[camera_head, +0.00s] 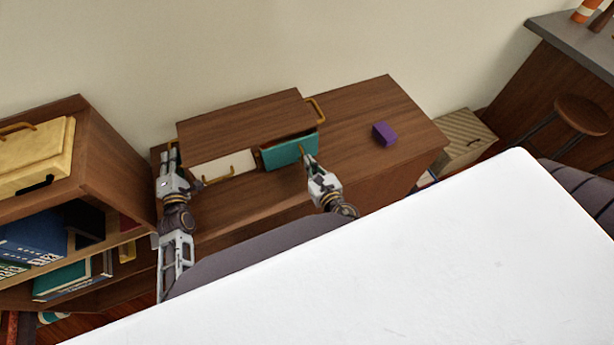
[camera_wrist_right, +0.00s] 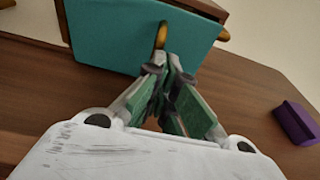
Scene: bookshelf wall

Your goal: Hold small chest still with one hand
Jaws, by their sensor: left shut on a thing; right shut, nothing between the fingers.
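The small chest (camera_head: 245,118) is a brown wooden box with a white drawer (camera_head: 224,168), a teal drawer (camera_head: 290,151) and gold handles. The teal drawer is pulled partly out; the white one looks closed. My left gripper (camera_head: 172,158) is shut at the chest's left end, on its left side handle, which the fingers mostly hide. My right gripper (camera_head: 311,165) is shut and empty just in front of the teal drawer. In the right wrist view its fingertips (camera_wrist_right: 166,76) meet at the lower end of the teal drawer's gold handle (camera_wrist_right: 160,36); I cannot tell whether they touch.
The chest stands on a brown cabinet (camera_head: 400,115). A purple block (camera_head: 384,133) lies to its right, with bare wood between. A bookshelf (camera_head: 105,165) stands close on the left. A white surface (camera_head: 400,260) fills the foreground. A striped box (camera_head: 465,138) is beyond the cabinet's right end.

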